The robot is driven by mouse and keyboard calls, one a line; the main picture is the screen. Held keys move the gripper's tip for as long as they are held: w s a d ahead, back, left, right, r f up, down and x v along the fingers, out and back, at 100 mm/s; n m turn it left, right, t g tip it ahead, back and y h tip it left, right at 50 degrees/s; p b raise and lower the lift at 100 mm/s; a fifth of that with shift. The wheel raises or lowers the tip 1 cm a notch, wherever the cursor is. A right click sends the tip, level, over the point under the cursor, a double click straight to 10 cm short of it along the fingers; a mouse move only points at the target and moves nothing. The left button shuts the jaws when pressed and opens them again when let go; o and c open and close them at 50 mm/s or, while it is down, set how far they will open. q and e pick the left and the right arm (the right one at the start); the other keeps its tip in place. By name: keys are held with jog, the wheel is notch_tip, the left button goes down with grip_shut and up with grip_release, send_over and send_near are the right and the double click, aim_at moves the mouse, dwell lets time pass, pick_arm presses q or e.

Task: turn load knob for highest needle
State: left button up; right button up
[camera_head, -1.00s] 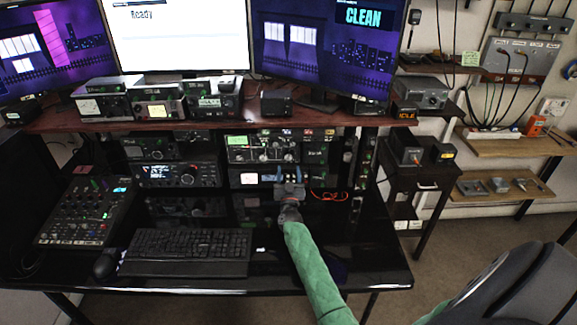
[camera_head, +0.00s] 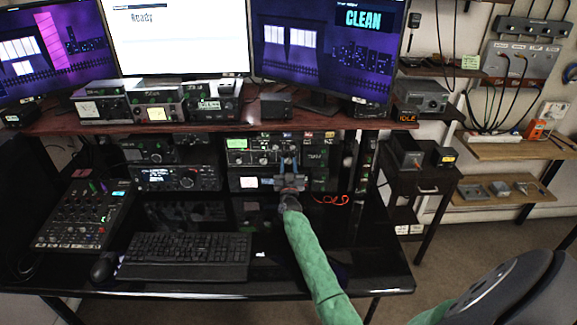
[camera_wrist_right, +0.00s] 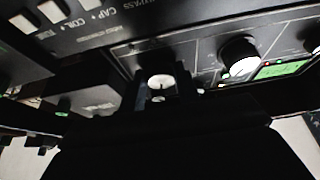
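I cannot read which is the load knob. A lit meter (camera_head: 249,182) shows below the tuner; its needle is too small to read. My left gripper is out of view.
The wooden shelf (camera_head: 60,121) with several radios overhangs the rack. A keyboard (camera_head: 185,255), mouse (camera_head: 103,267) and mixer (camera_head: 80,215) occupy the desk's left side. Red cable (camera_head: 328,199) lies right of the gripper.

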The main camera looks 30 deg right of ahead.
jog(key=shift+a+f+m+g+h, duration=0.1)
jog(key=shift+m+g+h, duration=0.2)
jog(key=shift+m, duration=0.3)
jog(key=shift+m+h, duration=0.3)
jog(key=shift+m, duration=0.5)
jog(key=m+g+h, duration=0.1)
jog(key=m, duration=0.2)
jog(key=shift+w+a+g, duration=0.1)
jog(key=shift+a+g, duration=0.05)
jog(key=shift+g, duration=0.15)
jog(key=shift+m+g+h, duration=0.3)
jog(key=shift+m, duration=0.9)
jog(key=shift+m+g, duration=0.3)
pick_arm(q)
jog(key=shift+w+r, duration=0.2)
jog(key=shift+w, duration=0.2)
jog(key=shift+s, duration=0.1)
